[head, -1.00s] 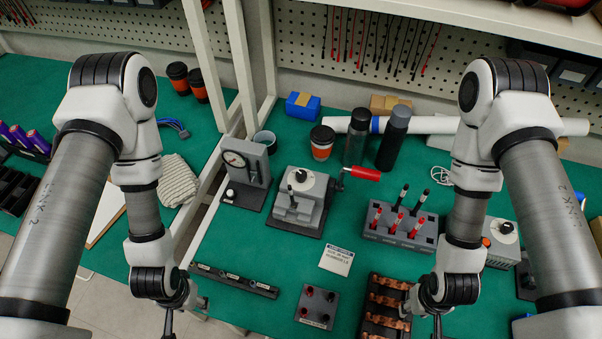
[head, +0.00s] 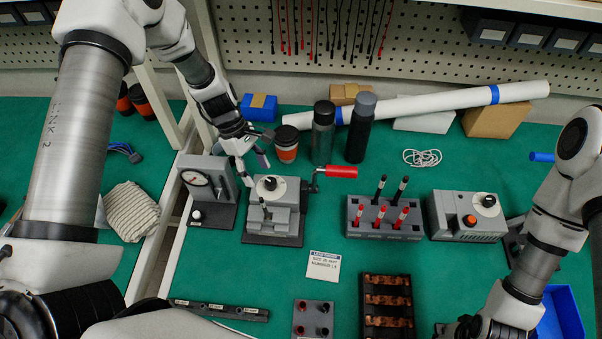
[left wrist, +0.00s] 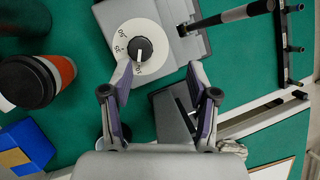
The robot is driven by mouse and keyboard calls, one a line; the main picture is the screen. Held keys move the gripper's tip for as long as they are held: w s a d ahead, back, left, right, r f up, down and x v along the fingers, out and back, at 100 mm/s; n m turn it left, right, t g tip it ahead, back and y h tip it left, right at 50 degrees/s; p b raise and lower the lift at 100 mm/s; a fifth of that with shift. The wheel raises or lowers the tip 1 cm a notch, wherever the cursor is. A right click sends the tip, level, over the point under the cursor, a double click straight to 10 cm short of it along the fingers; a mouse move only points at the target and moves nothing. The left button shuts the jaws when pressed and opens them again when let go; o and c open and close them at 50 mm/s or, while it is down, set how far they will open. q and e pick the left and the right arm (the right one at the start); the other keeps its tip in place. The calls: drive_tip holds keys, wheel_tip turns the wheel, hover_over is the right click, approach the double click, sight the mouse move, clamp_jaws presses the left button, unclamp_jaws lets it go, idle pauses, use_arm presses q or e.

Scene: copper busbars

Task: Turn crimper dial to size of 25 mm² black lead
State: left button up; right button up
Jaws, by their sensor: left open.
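The crimper (head: 275,226) is a grey block with a red-handled crank on its right. Its white dial (head: 269,188) faces up, and in the left wrist view the dial (left wrist: 122,46) has a black knob (left wrist: 139,49) with a pale mark. The small numbers are hard to read. My left gripper (head: 256,171) is open just behind and left of the dial, apart from the knob; its purple-padded fingers also show in the left wrist view (left wrist: 160,80). Black leads (head: 380,190) stand with red leads in a grey rack (head: 357,228). My right gripper (head: 460,327) is partly cut off low right.
A gauge device (head: 208,190) stands close left of the crimper. An orange-banded cup (head: 286,146) and dark bottles (head: 360,130) stand behind it. A printed card (head: 323,265) lies in front. A grey box with a dial (head: 467,216) stands right of the rack.

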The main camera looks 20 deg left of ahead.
sight(270, 181)
use_arm(q)
drive_tip(key=shift+t, duration=0.5)
drive_tip(key=f, duration=0.1)
drive_tip(key=w+d+f, duration=0.1)
drive_tip(key=f, duration=0.1)
drive_tip(key=w+d+f, duration=0.1)
drive_tip(key=f, duration=0.1)
drive_tip(key=shift+d, duration=0.1)
drive_tip(key=shift+s, duration=0.1)
clamp_jaws()
